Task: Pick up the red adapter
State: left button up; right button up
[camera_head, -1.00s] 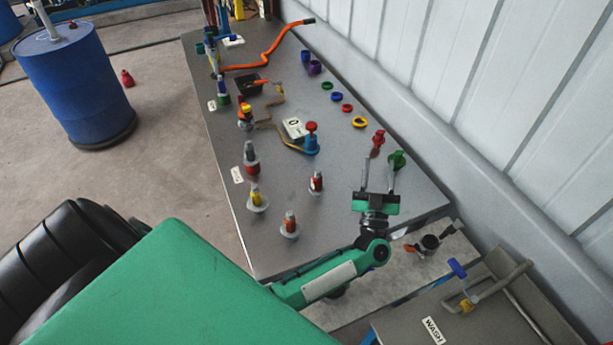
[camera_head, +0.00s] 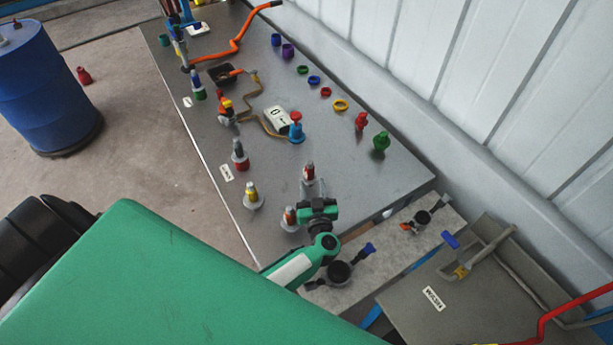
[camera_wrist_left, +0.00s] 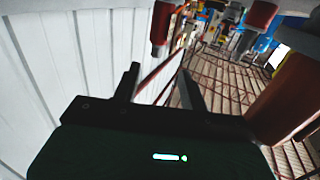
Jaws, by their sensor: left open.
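A red adapter-like fitting (camera_head: 361,121) stands upright on the grey bench, next to a green one (camera_head: 381,142). Another red-banded fitting (camera_head: 309,172) with a grey tip stands on a pale base nearer the front edge. My left gripper (camera_head: 313,185) is open just in front of this red-banded fitting; its fingers partly hide the base, and I cannot tell whether they touch. In the left wrist view the open fingers (camera_wrist_left: 160,85) have nothing between them. A red piece (camera_wrist_left: 162,28) shows beyond them there; I cannot tell which fitting it is. My right gripper is not in view.
Several similar fittings stand nearby, including an orange-banded one (camera_head: 289,218) close left of the gripper and a yellow one (camera_head: 252,194). A white wall bounds the right.

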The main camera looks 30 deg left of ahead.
aim_at(310, 167)
pick_arm(q)
jog(key=b+x, duration=0.1)
jog(key=x, duration=0.1)
jog(key=b+x, duration=0.1)
jog(key=x, duration=0.2)
jog(key=shift+w+d+f, duration=0.2)
jog(key=shift+w+a+r, duration=0.1)
jog(key=shift+w+a, duration=0.2)
jog(key=shift+a, duration=0.15)
jog(key=b+x, duration=0.3)
jog(key=b, duration=0.1)
jog(key=shift+w+a+f, duration=0.1)
jog(key=shift+w+f, duration=0.25)
jog(key=shift+w, duration=0.05)
jog(key=shift+w+a+r, duration=0.1)
jog(key=shift+w+a, duration=0.3)
jog(key=shift+w, duration=0.05)
jog(key=shift+r, duration=0.1)
grip_shut()
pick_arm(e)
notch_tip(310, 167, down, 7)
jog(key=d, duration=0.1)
